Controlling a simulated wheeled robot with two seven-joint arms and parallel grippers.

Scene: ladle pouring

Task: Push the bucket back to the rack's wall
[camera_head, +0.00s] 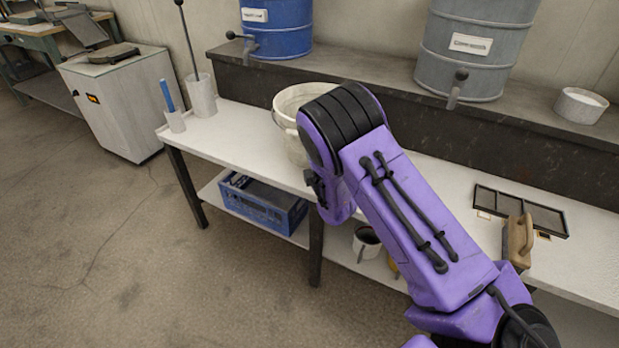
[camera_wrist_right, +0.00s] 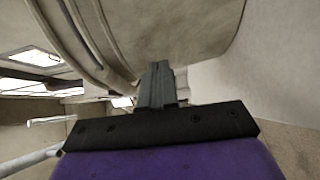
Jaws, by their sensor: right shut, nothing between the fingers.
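The bucket (camera_head: 290,113) is pale and off-white. It stands upright on the white bench, in front of the dark rack wall (camera_head: 240,87), and my right arm hides its right side. In the right wrist view the bucket (camera_wrist_right: 190,30) fills the top, with its rim and wire handle at the left. My right gripper (camera_wrist_right: 158,80) is shut and empty, with its fingertips at the bucket's side. I cannot tell whether they touch it. My left gripper is not in view.
A blue drum (camera_head: 276,28) and a grey drum (camera_head: 476,45) with taps stand on the rack ledge. A white holder (camera_head: 202,97) with a rod stands left of the bucket.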

